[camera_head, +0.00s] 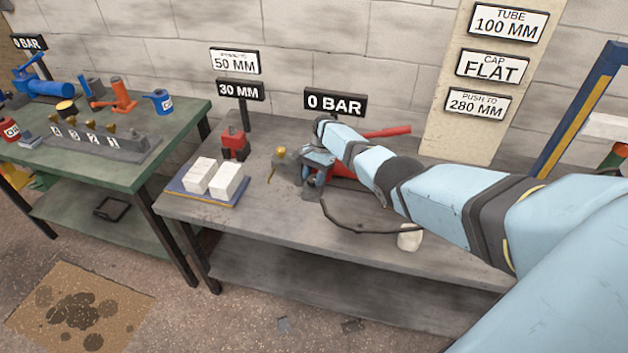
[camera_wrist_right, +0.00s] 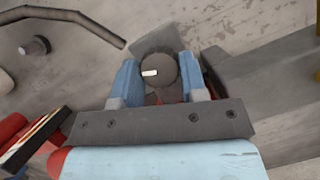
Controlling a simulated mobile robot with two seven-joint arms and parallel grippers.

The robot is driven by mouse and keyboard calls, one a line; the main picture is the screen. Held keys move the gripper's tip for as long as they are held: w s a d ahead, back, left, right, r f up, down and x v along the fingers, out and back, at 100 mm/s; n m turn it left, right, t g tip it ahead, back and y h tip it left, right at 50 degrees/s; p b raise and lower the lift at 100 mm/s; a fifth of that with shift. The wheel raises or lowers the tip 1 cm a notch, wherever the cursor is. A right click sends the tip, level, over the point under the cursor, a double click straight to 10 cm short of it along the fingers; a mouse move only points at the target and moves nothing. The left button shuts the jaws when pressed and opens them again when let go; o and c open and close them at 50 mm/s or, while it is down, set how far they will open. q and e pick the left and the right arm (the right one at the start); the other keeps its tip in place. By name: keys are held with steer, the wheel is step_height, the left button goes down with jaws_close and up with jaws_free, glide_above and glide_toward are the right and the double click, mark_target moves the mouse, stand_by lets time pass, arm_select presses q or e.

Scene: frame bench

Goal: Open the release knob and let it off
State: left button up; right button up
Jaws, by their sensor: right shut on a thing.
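The release knob (camera_wrist_right: 158,69) shows in the right wrist view as a dark round knob with a white mark on its face. My right gripper (camera_wrist_right: 159,80) has its two blue fingers on either side of it and is shut on it. In the head view my right gripper (camera_head: 313,166) is at the red pump (camera_head: 345,170) on the grey bench; the arm hides much of the pump, and the knob cannot be made out there. The pump's red handle (camera_head: 388,132) sticks out behind my arm. A "0 BAR" sign (camera_head: 335,103) stands behind the pump. My left gripper is out of view.
On the grey bench (camera_head: 290,225), a tray (camera_head: 190,197) with two white blocks (camera_head: 228,182) and a red jack-like item (camera_head: 235,143) stand left of the pump. A black hose (camera_head: 345,225) and a white lump (camera_head: 409,238) lie in front. A green bench (camera_head: 172,130) with several tools is at left.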

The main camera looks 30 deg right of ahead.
steer(key=shift+n, duration=0.6)
steer(key=shift+n+g+b, duration=0.3)
steer(key=shift+b, duration=0.1)
steer(key=o, duration=0.9)
steer(key=shift+h, duration=0.3)
steer(key=shift+w+r, duration=0.1)
